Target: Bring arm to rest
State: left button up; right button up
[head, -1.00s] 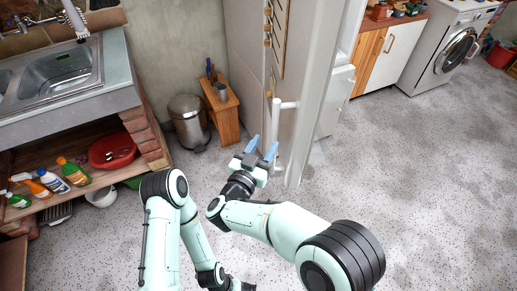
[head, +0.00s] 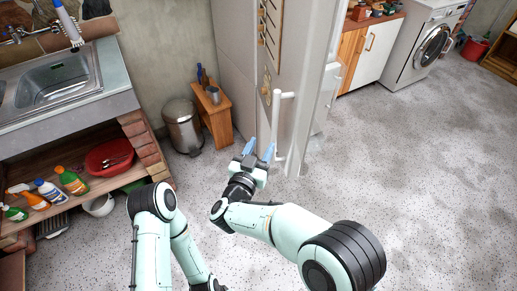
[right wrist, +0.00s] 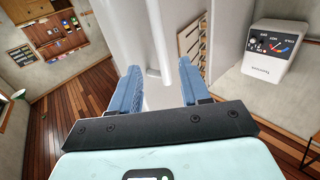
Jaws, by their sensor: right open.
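My right gripper (head: 259,150) is open and empty in the middle of the head view. Its two blue fingers point toward a tall pale cabinet door, just left of and below the white vertical bar handle (head: 278,125). In the right wrist view, the blue fingers (right wrist: 158,88) stand apart, with the white handle (right wrist: 157,40) showing ahead between them. No contact with the handle can be made out. My left arm (head: 152,215) is folded and hangs at the lower left; its lower end runs to the bottom edge and its fingers do not show.
A metal bin (head: 183,126) and a small wooden stand (head: 214,113) are beside the cabinet. A sink counter (head: 60,107) with bottles and a red bowl (head: 108,157) on its lower shelf is at left. The floor (head: 430,190) at right is clear.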

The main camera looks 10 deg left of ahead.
dwell(0.4)
